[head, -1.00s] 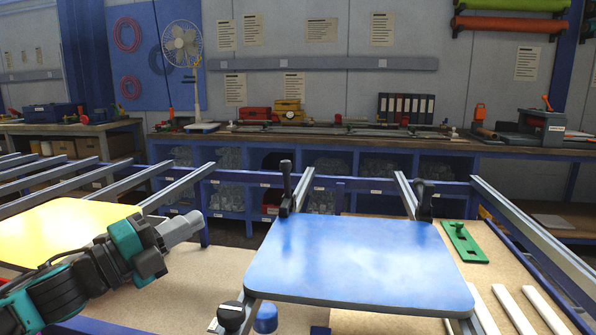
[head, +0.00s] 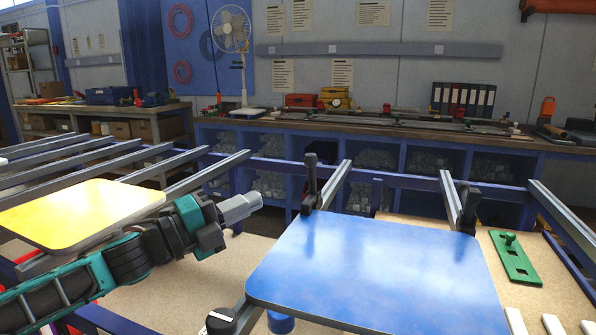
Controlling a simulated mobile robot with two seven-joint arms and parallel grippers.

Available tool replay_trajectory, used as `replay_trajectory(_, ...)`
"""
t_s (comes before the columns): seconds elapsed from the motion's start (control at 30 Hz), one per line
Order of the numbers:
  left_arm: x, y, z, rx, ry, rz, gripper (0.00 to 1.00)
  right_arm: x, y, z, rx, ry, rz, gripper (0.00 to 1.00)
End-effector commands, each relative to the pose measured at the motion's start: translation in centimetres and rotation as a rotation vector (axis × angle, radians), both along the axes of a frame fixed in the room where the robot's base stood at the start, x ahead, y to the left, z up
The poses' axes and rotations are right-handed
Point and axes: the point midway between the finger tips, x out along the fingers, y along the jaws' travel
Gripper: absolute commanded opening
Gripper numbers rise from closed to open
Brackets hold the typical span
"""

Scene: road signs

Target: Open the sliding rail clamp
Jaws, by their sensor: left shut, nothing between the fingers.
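A blue sign panel (head: 385,270) lies flat across two grey rails. A black upright clamp (head: 310,182) stands on the left rail at the panel's far edge, and another black clamp (head: 467,209) stands on the right rail. A black knob with a white mark (head: 219,321) shows at the near left rail. I cannot tell which is the sliding clamp or whether any is loosened. My left gripper (head: 246,206) is shut and empty, pointing right, left of the far-left clamp and apart from it in the picture. My right gripper is out of view.
A yellow panel (head: 75,213) lies on rails at the left, partly behind my left arm. A green plate with a knob (head: 514,257) and white strips lie at the right. Bare tan board (head: 190,285) shows left of the blue panel. A workbench (head: 360,130) runs behind.

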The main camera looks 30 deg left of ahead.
Motion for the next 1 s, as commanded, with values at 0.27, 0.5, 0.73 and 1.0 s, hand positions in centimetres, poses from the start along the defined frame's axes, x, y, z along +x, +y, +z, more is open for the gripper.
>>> replay_trajectory(0.27, 1.9, -0.7, 0.3, 0.002, -0.005, -0.002, 0.0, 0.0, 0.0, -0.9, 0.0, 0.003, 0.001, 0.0)
replay_trajectory(0.5, 3.9, -1.5, 0.8, 0.0, -0.004, -0.001, 0.0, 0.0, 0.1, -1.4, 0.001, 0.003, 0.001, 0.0)
replay_trajectory(0.73, 5.5, -2.1, 1.2, -0.001, -0.003, 0.001, 0.0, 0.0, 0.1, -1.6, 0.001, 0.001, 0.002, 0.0)
replay_trajectory(1.0, 7.3, -2.7, 1.6, -0.001, -0.003, 0.002, 0.0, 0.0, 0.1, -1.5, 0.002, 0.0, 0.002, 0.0)
